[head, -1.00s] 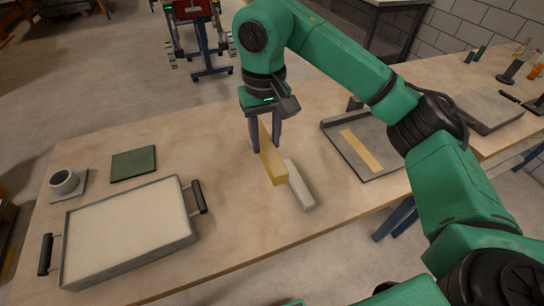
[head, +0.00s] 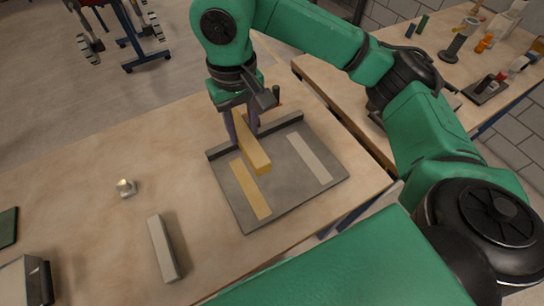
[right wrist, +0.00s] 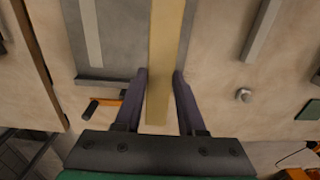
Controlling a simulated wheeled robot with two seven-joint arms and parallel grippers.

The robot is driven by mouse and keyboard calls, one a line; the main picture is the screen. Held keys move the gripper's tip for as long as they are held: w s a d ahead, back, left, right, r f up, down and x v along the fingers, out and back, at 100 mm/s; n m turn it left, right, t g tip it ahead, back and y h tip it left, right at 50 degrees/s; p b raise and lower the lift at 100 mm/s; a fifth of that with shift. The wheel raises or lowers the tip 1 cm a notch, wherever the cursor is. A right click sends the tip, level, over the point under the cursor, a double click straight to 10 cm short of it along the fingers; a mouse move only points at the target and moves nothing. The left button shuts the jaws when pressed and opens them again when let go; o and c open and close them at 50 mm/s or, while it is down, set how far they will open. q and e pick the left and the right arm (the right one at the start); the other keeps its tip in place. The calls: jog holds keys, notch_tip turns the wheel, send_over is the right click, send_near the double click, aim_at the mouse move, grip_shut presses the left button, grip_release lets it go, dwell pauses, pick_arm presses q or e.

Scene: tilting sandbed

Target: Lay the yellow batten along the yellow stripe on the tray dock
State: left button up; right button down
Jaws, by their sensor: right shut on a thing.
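The yellow batten (head: 254,153) is in my right gripper (head: 243,132), whose fingers are shut on it near its far end. It is held over the grey tray dock (head: 283,190), and the height of the gap is hard to judge. The dock's yellow stripe (head: 250,192) shows just left of and nearer than the batten, running roughly parallel to it. In the right wrist view the batten (right wrist: 167,50) runs between the fingers (right wrist: 160,85) beside the bare dock surface (right wrist: 122,40); it hides the yellow stripe there. My left gripper is not in view.
A pale stripe (head: 310,158) marks the dock's right side, and a raised lip (head: 283,124) runs along its far edge. A grey batten (head: 163,248) and a small metal knob (head: 126,188) are on the table to the left. A second bench (head: 330,75) stands behind right.

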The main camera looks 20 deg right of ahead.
jog(key=f+p, duration=0.1)
jog(key=f, duration=0.5)
jog(key=a+f+p, duration=0.1)
jog(key=f+p, duration=0.1)
jog(key=f, duration=0.5)
jog(key=f+p, duration=0.1)
jog(key=f, duration=0.5)
jog(key=shift+s+a+f+p, duration=0.15)
jog(key=shift+s+a+p, duration=0.15)
jog(key=shift+p, duration=0.1)
jog(key=shift+d+f+b, duration=0.1)
jog(key=shift+f+b, duration=0.2)
jog(key=shift+f, duration=0.05)
jog(key=c, duration=0.5)
grip_release()
jog(key=shift+r, duration=0.1)
jog(key=shift+c, duration=0.2)
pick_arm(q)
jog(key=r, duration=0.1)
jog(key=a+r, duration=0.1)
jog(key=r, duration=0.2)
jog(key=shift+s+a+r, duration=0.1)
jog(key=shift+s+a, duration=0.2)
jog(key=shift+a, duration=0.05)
pick_arm(e)
jog(key=shift+o, duration=0.2)
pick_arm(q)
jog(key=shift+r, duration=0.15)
pick_arm(e)
jog(key=shift+r, duration=0.1)
